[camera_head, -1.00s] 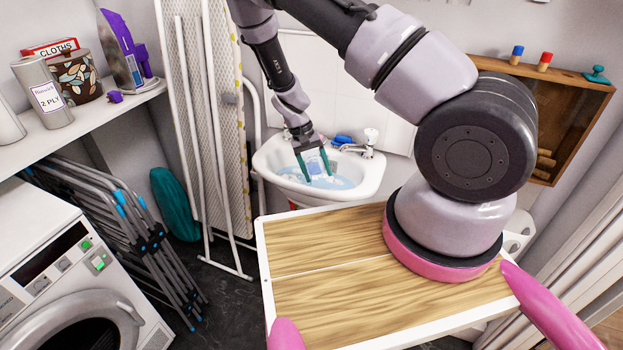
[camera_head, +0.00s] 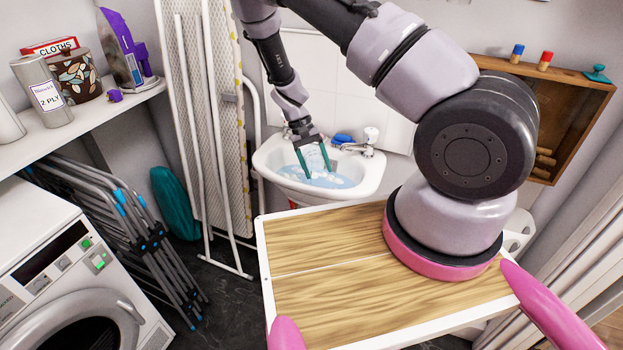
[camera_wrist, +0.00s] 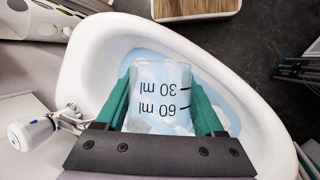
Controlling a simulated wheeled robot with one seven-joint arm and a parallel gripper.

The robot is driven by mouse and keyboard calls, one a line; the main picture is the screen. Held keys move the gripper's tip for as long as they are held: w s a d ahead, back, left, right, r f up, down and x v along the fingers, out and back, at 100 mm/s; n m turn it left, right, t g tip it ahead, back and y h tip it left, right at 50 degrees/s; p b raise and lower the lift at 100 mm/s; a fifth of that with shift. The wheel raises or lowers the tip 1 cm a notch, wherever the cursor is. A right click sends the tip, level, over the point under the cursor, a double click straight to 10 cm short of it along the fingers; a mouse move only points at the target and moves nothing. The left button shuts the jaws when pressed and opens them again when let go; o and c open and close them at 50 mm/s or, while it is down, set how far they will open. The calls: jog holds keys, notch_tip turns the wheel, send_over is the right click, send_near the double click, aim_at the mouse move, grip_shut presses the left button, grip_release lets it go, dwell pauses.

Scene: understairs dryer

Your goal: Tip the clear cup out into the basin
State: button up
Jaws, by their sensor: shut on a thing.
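The clear cup (camera_wrist: 160,98) is held between the green fingers of my gripper (camera_wrist: 163,108). Its 30 ml and 60 ml marks read upside down in the wrist view. In the head view the cup (camera_head: 314,158) is small and looks tilted between the fingers of my gripper (camera_head: 315,160). The white basin (camera_head: 370,180) lies below, with light blue water and white patches in it. The basin's rim (camera_wrist: 85,60) surrounds the cup in the wrist view. I cannot tell whether liquid is in the cup.
A tap (camera_head: 366,143) and a blue item (camera_head: 342,139) sit at the basin's back edge. An ironing board (camera_head: 215,130) stands upright left of the basin. A wooden-topped surface (camera_head: 330,270) lies in front of it.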

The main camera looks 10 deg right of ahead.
jog(key=shift+r+g, duration=0.3)
jog(key=shift+r, duration=0.15)
jog(key=shift+g, duration=0.4)
dwell(0.3)
